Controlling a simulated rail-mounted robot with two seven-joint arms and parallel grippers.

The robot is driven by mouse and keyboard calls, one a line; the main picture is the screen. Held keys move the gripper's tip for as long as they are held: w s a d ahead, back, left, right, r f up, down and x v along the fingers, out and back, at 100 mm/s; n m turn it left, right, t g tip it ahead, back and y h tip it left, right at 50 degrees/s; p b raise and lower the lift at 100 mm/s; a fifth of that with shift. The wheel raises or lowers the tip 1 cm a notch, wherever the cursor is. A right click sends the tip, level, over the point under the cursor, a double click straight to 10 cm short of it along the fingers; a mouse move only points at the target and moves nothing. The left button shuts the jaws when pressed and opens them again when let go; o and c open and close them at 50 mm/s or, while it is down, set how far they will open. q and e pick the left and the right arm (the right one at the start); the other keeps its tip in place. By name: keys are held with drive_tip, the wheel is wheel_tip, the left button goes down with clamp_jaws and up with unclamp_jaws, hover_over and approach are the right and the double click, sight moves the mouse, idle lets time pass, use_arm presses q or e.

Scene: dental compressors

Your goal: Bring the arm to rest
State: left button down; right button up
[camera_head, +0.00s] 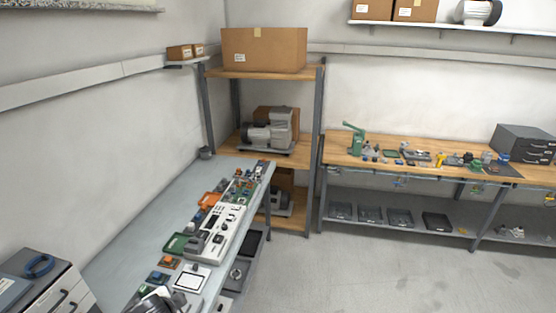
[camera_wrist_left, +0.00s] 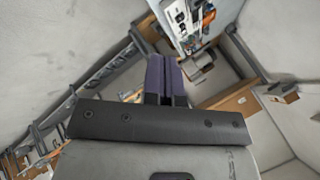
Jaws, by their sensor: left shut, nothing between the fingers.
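My left gripper (camera_wrist_left: 166,80) shows in the left wrist view with its two dark purple fingers side by side and touching. It is shut and empty, and nothing near its tips is in contact with it. In the head view I cannot make out my left gripper. My right gripper is in neither view.
A grey workbench (camera_head: 126,233) along the left wall carries a long white panel (camera_head: 217,231) and small parts. A shelf rack (camera_head: 317,120) holds a large carton (camera_head: 264,50) and a compressor (camera_head: 268,132). A wooden bench (camera_head: 338,157) stands right. The floor (camera_head: 350,270) between is clear.

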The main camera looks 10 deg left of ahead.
use_arm(q)
drive_tip(key=s+d+n+t+h, duration=0.2)
drive_tip(key=s+d+n, duration=0.1)
drive_tip(key=s+d, duration=0.6)
drive_tip(key=s+d+f+n+g, duration=0.1)
drive_tip(key=s+f+g, duration=0.1)
drive_tip(key=s+f, duration=0.45)
drive_tip(key=s+f+n+g+h, duration=0.1)
drive_tip(key=s+f+g, duration=0.15)
drive_tip(key=s, duration=0.65)
drive_tip(key=s+d+f+n+g, duration=0.1)
drive_tip(key=s+f+g, duration=0.1)
drive_tip(key=s+f, duration=0.4)
wheel_tip(320, 180, up, 14)
drive_tip(key=p, duration=1.2)
drive_tip(key=shift+s+t, duration=0.35)
